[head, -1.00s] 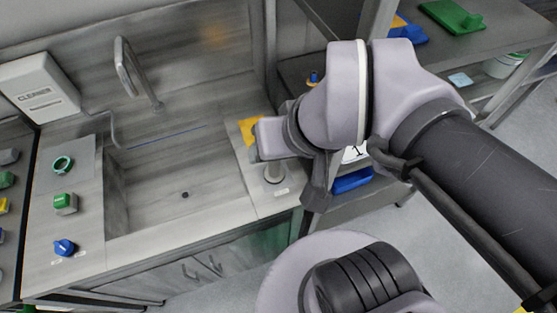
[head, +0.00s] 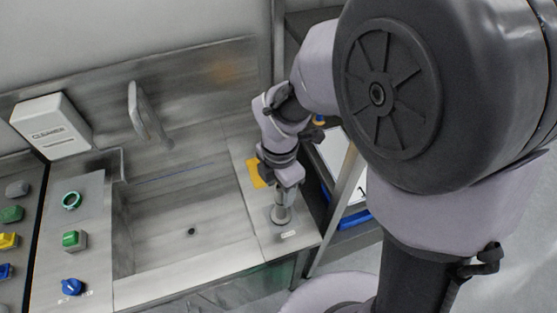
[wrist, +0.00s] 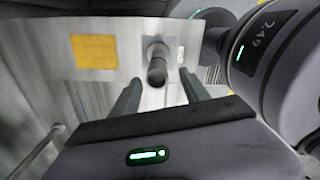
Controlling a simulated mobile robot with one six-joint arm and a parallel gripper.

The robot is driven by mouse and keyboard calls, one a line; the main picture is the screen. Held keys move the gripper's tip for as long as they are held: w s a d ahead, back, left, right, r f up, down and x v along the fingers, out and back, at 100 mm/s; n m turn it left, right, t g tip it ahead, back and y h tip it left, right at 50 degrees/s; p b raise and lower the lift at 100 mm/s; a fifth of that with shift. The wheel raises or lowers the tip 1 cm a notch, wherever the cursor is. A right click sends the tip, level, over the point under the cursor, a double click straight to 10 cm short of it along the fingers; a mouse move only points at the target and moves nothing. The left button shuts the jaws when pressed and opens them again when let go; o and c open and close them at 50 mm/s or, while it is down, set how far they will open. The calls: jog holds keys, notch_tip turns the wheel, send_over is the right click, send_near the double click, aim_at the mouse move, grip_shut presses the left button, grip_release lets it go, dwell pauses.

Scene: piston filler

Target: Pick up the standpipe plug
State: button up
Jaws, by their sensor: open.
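The standpipe plug (head: 281,207) is a grey upright cylinder standing on the steel counter to the right of the sink basin. In the wrist view the plug (wrist: 157,68) shows end-on, its dark end toward the camera. My gripper (head: 284,187) points down just above the plug. In the wrist view its two dark fingers (wrist: 160,79) are spread apart, with the plug lying between and slightly beyond their tips. The gripper looks empty. I cannot tell whether a finger touches the plug.
A yellow patch (head: 255,173) lies on the counter behind the plug. The sink basin (head: 160,225) is empty, with a tap (head: 147,115) behind it. A cleaner box (head: 51,126) and control knobs are at the left. A dark shelf rack stands close on the right.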

aim_at(281, 203)
jog(key=f+b, duration=0.1)
jog(key=f, duration=0.2)
jog(key=f+b, duration=0.1)
jog(key=f, duration=0.1)
jog(key=shift+w+d+f+b, duration=0.2)
jog(key=shift+w+f+b, duration=0.1)
jog(key=shift+f+b, duration=0.05)
jog(key=shift+r, duration=0.15)
jog(key=shift+c, duration=0.8)
grip_shut()
